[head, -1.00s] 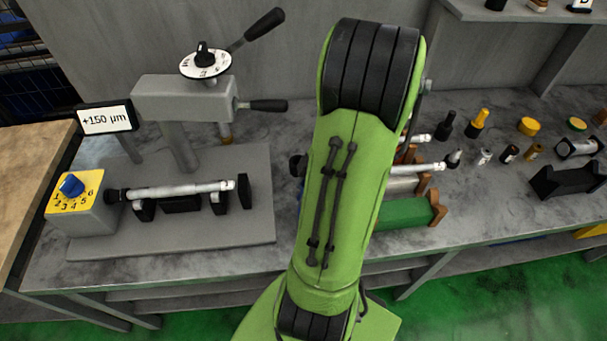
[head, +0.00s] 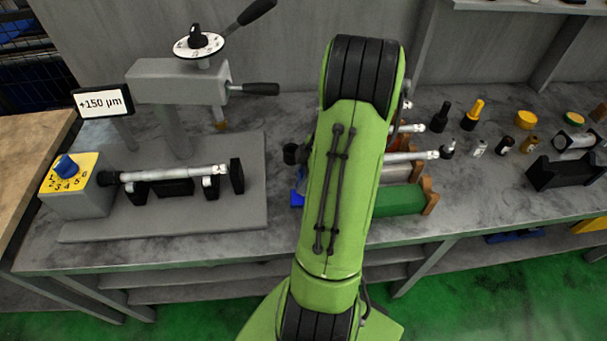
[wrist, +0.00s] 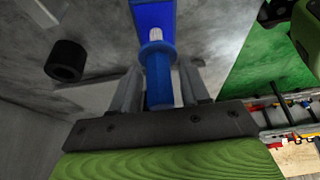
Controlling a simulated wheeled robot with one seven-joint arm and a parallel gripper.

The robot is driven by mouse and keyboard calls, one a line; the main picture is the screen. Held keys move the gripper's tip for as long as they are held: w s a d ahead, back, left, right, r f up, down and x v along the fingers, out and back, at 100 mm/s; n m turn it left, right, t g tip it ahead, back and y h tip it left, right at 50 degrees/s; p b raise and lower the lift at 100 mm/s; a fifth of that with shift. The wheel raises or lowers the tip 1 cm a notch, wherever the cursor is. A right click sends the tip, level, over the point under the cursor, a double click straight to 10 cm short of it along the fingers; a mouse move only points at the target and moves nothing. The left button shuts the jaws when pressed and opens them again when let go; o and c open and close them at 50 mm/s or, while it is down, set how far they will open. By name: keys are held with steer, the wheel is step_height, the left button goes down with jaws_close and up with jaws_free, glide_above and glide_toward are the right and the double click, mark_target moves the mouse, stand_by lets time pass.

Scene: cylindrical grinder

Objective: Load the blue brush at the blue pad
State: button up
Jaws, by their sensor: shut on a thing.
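The blue brush (wrist: 159,82) is upright between the fingers of my gripper (wrist: 160,88) in the wrist view, with a blue collar and a pale tip. My gripper is shut on its handle. The blue pad (wrist: 152,12) is a flat blue piece at the top of the wrist view, right by the pale tip; I cannot tell whether they touch. In the head view, a small blue patch (head: 297,199) shows at the left edge of my arm. My arm hides the gripper and the brush there.
A black cylinder (wrist: 66,60) stands left of the brush. The grinder with a metal shaft (head: 175,173) and a +150 µm display (head: 103,102) is left of my arm. Green and grey blocks (head: 400,200), bottles (head: 472,115) and a black cradle (head: 560,172) are on the right.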

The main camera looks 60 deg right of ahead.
steer(key=shift+s+r, duration=0.1)
steer(key=shift+r, duration=0.05)
steer(key=shift+f+b, duration=0.65)
stand_by(1.9)
steer(key=shift+r, duration=0.1)
step_height(320, 180, up, 7)
steer(key=p, duration=0.5)
steer(key=shift+d, duration=0.1)
